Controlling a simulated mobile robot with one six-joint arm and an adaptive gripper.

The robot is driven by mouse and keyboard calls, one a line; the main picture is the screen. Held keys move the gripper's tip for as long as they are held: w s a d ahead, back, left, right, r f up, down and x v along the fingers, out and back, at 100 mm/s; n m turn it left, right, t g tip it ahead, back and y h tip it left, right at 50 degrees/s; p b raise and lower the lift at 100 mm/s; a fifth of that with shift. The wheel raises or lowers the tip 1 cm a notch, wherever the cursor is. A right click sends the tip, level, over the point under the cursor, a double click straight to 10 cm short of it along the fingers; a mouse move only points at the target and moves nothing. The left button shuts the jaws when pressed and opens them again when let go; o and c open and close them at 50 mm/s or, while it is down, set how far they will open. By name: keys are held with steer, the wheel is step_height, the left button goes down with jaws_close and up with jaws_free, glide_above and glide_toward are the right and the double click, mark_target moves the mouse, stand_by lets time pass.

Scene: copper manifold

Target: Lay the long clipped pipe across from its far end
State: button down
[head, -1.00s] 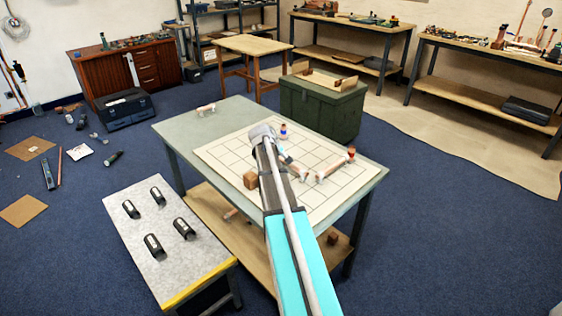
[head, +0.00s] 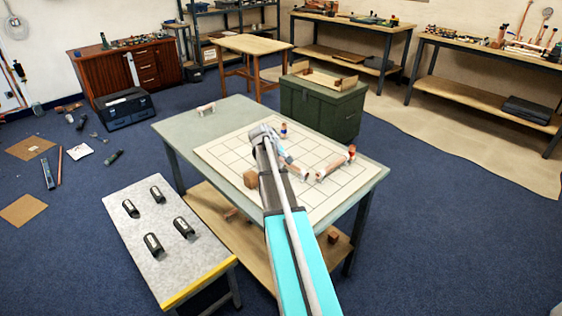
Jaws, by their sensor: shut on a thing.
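A white gridded board (head: 225,150) lies on the grey-green table (head: 185,127). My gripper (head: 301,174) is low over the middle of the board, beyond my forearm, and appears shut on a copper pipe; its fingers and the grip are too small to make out. A copper-coloured pipe with pale fittings (head: 336,163) lies slantwise at the right of the board, close to the gripper. I cannot tell whether the two touch. A small pipe piece with pale ends (head: 206,108) sits at the table's far left.
A wooden block (head: 250,178) stands left of my forearm, and a small bottle (head: 284,130) stands behind the gripper. A low bench (head: 140,240) with several black holders is at the left. A green chest (head: 325,112) stands behind the table. The board's near right is clear.

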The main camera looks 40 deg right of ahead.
steer(key=shift+f, duration=0.1)
steer(key=shift+c, duration=2.2)
jaws_free()
steer(key=shift+r, duration=0.2)
steer(key=shift+r+p, duration=4.35)
steer(key=shift+p, duration=0.1)
